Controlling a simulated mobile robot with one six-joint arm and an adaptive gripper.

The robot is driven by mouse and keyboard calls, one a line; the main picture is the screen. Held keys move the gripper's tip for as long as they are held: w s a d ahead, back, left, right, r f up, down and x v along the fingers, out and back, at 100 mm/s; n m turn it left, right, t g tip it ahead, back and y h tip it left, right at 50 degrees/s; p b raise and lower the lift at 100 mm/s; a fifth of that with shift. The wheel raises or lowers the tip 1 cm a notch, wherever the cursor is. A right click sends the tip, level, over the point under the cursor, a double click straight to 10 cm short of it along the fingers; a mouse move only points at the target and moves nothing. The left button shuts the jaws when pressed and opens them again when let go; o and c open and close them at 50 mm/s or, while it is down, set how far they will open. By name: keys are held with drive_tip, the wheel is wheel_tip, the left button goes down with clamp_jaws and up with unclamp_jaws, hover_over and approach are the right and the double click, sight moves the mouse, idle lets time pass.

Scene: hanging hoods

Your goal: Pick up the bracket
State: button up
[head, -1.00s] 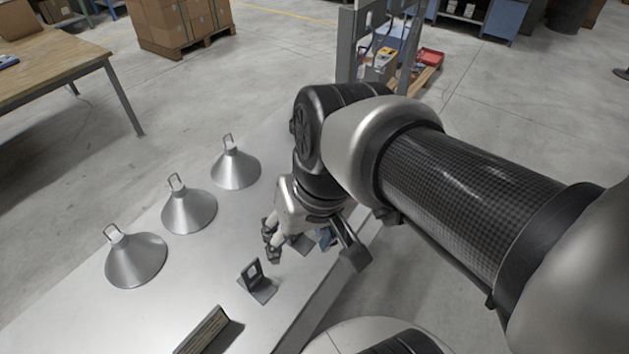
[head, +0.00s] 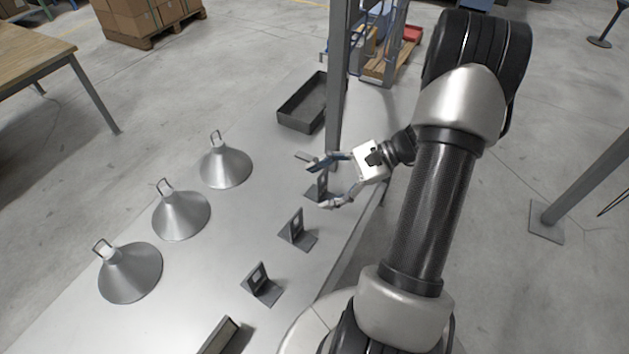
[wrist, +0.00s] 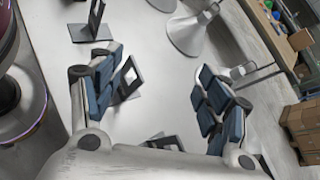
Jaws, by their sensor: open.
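Three dark grey L-shaped brackets stand in a row on the grey table (head: 222,262). In the head view they are the far bracket (head: 322,188), the middle bracket (head: 297,231) and the near bracket (head: 262,286). My gripper (head: 318,181) is open and empty, its fingers spread around the far bracket in the picture and partly hiding it. I cannot tell its height above the table. In the wrist view, one bracket (wrist: 127,84) shows beside the left finger of my gripper (wrist: 155,88), another (wrist: 165,143) low near the palm, and a third (wrist: 90,24) at the top.
Three metal cone hoods with wire loops stand left of the brackets: far (head: 226,167), middle (head: 181,215), near (head: 131,274). A dark open tray (head: 290,118) lies at the far end beside a grey post (head: 338,75).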

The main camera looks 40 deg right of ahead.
drive_tip(key=s+d+f+m+t, duration=0.2)
drive_tip(key=d+f+m+t, duration=0.35)
drive_tip(key=d+f, duration=0.25)
drive_tip(key=m+t+h, duration=0.5)
drive_tip(key=m, duration=0.2)
approach(323, 188)
drive_tip(key=b+x, duration=0.2)
drive_tip(key=x, duration=0.3)
drive_tip(key=shift+w+d, duration=0.1)
drive_tip(key=shift+w, duration=0.05)
drive_tip(key=b+x, duration=0.1)
drive_tip(key=x, duration=0.4)
drive_tip(key=c, duration=1.5)
